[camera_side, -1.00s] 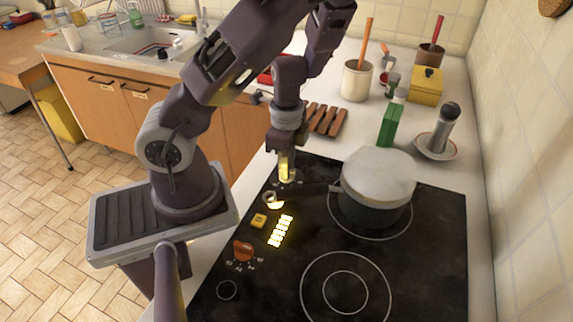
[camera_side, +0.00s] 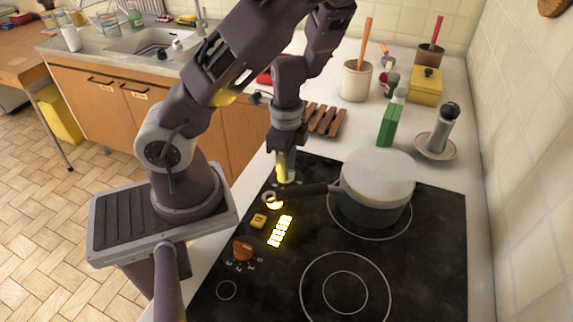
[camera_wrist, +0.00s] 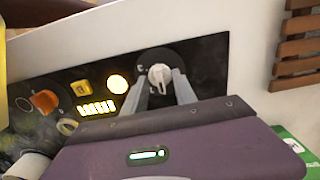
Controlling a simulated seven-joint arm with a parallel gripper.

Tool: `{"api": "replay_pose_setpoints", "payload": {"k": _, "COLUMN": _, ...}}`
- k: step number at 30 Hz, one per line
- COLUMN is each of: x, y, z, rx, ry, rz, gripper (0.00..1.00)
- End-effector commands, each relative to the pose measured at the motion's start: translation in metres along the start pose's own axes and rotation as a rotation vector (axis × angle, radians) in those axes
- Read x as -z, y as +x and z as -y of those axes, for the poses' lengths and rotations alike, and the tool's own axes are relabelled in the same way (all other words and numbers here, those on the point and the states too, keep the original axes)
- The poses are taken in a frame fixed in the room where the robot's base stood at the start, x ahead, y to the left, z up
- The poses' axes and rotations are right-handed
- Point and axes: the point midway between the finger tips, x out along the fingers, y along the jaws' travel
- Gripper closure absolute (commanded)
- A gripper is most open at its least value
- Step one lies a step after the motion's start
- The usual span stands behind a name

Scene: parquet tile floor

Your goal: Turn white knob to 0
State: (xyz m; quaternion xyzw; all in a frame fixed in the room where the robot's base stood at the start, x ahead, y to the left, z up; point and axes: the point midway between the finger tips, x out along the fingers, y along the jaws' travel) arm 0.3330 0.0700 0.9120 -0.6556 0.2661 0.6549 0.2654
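The white knob (camera_wrist: 159,77) shows in the wrist view on a round dark dial near the corner of the black hob. The marks around it are too small to read. My gripper (camera_wrist: 162,86) is over it, with one grey finger on each side of the knob. The fingertips are very close to its sides, but I cannot tell whether they press on it. In the side view, my gripper (camera_side: 284,180) points straight down at the hob's left edge and mostly hides the knob.
A lidded pot (camera_side: 375,190) stands on the hob, its handle reaching towards my gripper. An orange knob (camera_side: 242,250), a yellow button (camera_side: 258,221) and glowing bars (camera_side: 280,231) lie nearer the camera. A green bottle (camera_side: 390,122) and wooden rack (camera_side: 324,120) stand behind.

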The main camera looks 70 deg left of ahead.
Motion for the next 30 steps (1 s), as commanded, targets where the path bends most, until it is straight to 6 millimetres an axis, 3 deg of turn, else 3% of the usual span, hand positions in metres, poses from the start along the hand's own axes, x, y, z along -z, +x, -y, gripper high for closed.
{"api": "replay_pose_setpoints", "payload": {"k": 3, "x": 0.001, "y": -0.009, "z": 0.001, "rx": 0.004, "ry": 0.003, "rz": -0.002, "gripper": 0.67}}
{"api": "replay_pose_setpoints", "payload": {"k": 12, "x": 0.001, "y": -0.064, "z": 0.000, "rx": 0.003, "ry": 0.005, "rz": -0.003, "gripper": 0.67}}
{"api": "replay_pose_setpoints", "payload": {"k": 26, "x": 0.000, "y": -0.071, "z": 0.000, "rx": 0.001, "ry": -0.001, "rz": -0.002, "gripper": 0.67}}
{"api": "replay_pose_setpoints", "payload": {"k": 28, "x": 0.009, "y": -0.072, "z": 0.004, "rx": 0.027, "ry": -0.007, "rz": -0.045, "gripper": 0.67}}
{"api": "replay_pose_setpoints", "payload": {"k": 30, "x": 0.034, "y": -0.078, "z": 0.020, "rx": 0.118, "ry": -0.039, "rz": -0.172, "gripper": 0.67}}
